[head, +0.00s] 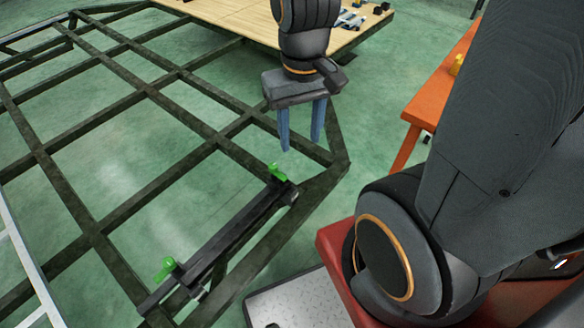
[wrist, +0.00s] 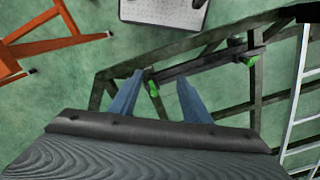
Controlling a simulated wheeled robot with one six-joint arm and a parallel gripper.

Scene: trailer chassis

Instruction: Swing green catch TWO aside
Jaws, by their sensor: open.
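Two green catches sit on a dark bar (head: 225,232) lying along the trailer frame; I cannot read which is TWO. The far catch (head: 277,172) is at the bar's upper right end, and the near catch (head: 167,268) is at its lower left end. My gripper (head: 301,144) is open and empty, its blue fingers pointing down above the frame near the far catch, apart from it in the head view. In the wrist view one green catch (wrist: 153,88) shows between the fingers, nearer the left one. The other catch (wrist: 250,61) is farther right.
The dark trailer frame (head: 93,238) has open gaps showing green floor. A wooden deck (head: 235,15) with small parts lies behind my gripper. An orange table (head: 432,95) stands right, a metal plate (head: 300,302) lies in front, and a pale ladder-like rail (head: 25,262) is at left.

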